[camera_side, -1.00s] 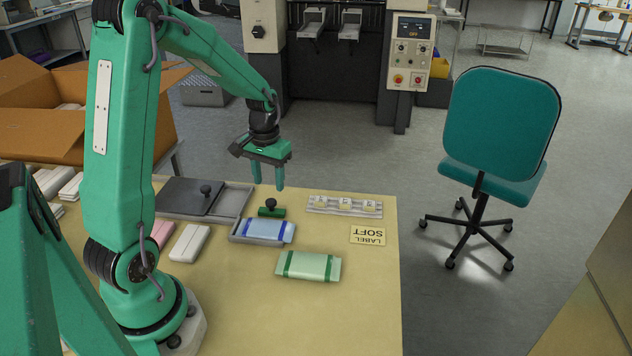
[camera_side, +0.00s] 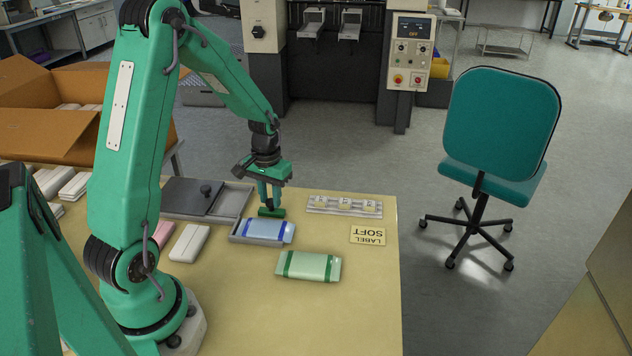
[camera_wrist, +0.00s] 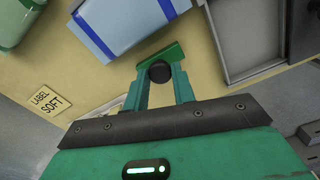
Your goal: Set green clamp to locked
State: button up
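The green clamp (camera_side: 272,212), a small dark green bar with a round black knob, sits on the table behind the blue-banded pack. My gripper (camera_side: 270,198) is lowered over it, fingers pointing down, hiding the knob in the side view. In the wrist view the clamp's bar (camera_wrist: 175,50) lies just past my fingertips, and its black knob (camera_wrist: 160,72) shows between the two fingers of my gripper (camera_wrist: 160,76). The fingers are apart, one on each side of the knob. I cannot tell whether either finger touches it.
A blue-banded pack (camera_side: 264,231) in a grey tray is close in front of the clamp. A grey tray with a dark sliding lid (camera_side: 190,194) is to the left.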

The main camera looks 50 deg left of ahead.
grip_shut()
jog(key=shift+s+d, duration=0.9)
jog(key=shift+s, duration=0.05)
jog(key=o, duration=0.8)
grip_release()
jog(key=shift+c, duration=0.2)
jog(key=shift+r, duration=0.2)
notch_tip(320, 180, up, 8)
jog(key=shift+f, duration=0.25)
